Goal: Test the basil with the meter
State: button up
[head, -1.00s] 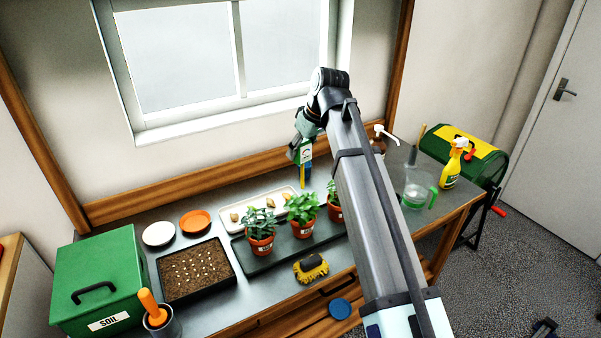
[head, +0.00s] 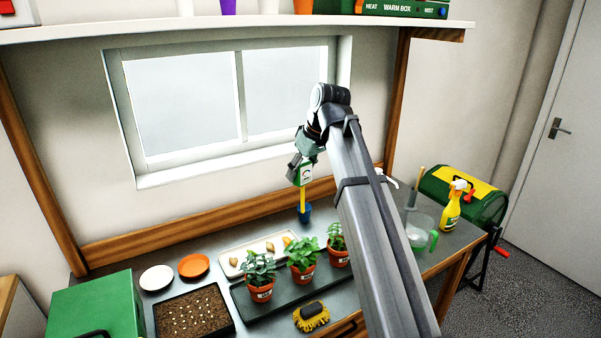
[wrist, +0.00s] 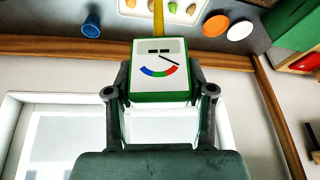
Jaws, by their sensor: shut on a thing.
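My gripper (head: 303,160) is shut on the meter (head: 305,173), a white-faced green box with a dial and a yellow probe pointing down. The meter face (wrist: 160,65) fills the middle of the wrist view, between the fingers. The probe overlaps a blue cup (head: 305,215) in the head view; in the wrist view the cup (wrist: 91,28) is left of the probe, and the probe tip is out of frame. Three potted herbs stand on a dark tray: left (head: 260,275), middle (head: 302,258) and right (head: 337,245). Their labels are too small to read, so I cannot tell which is basil.
A pale tray (head: 228,262) with bulbs lies behind the pots. A seed tray (head: 192,312), white saucer (head: 157,278) and orange saucer (head: 193,266) are left. A jug (head: 420,233) and spray bottle (head: 451,208) stand right. My arm hides some bench.

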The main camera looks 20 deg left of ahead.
jog(key=shift+r+p, duration=0.9)
jog(key=shift+r, duration=0.85)
